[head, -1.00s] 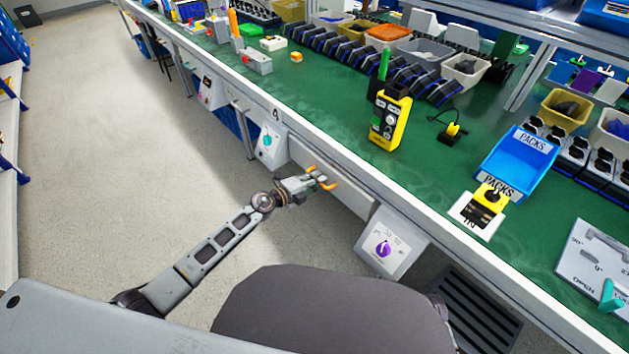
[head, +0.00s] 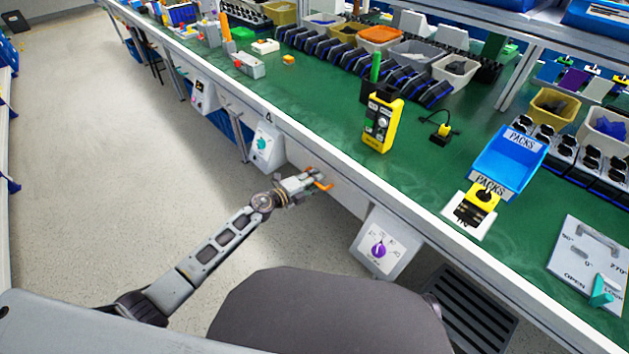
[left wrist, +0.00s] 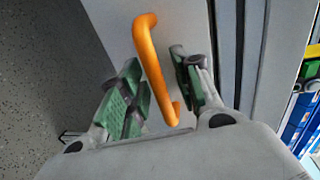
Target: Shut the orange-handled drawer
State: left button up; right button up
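The orange handle (left wrist: 153,68) is a bent bar on a pale grey drawer front (left wrist: 120,18) in the left wrist view. My left gripper (left wrist: 158,88) has its two green-padded fingers apart, one on each side of the handle, with visible space between the pads and the bar. In the head view my left gripper (head: 308,182) is at the drawer under the bench's front edge, and the orange of the handle (head: 323,187) shows at its fingertips. How far the drawer stands out is hard to tell. My right gripper is out of view.
The green-topped workbench (head: 330,135) runs diagonally above the gripper. A panel with a purple knob (head: 379,250) hangs to the right, and one with a teal knob (head: 263,144) to the left. The floor (head: 110,170) at left is clear.

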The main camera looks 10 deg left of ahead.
pick_arm(q)
jog(key=v, duration=1.2)
dwell(0.6)
jog(key=shift+f, duration=0.1)
dwell(0.5)
